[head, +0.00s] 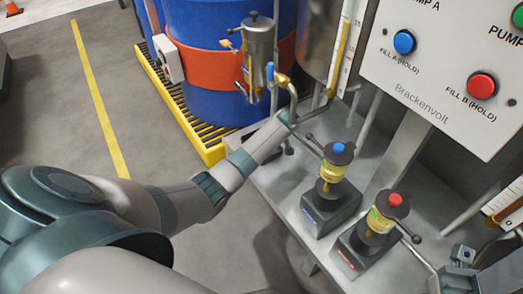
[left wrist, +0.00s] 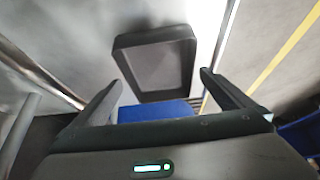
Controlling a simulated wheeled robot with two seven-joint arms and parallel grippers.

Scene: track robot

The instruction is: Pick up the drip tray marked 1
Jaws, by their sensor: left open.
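A dark grey, shallow, square tray (left wrist: 155,68) shows in the left wrist view, just ahead of my left gripper (left wrist: 162,78). Its inside is bare, and I see no number on it. The two fingers are open and spread to either side of the tray's near part. I cannot tell whether they touch it. In the head view my left arm reaches to the front edge of the steel bench. Its gripper is not clear there, and I cannot make out the tray.
On the steel bench (head: 285,197) stand a blue-capped pot (head: 338,155) and a red-capped pot (head: 388,212), both with side handles. A control panel (head: 440,75) hangs above. A blue drum (head: 200,90) stands on a yellow-edged grating.

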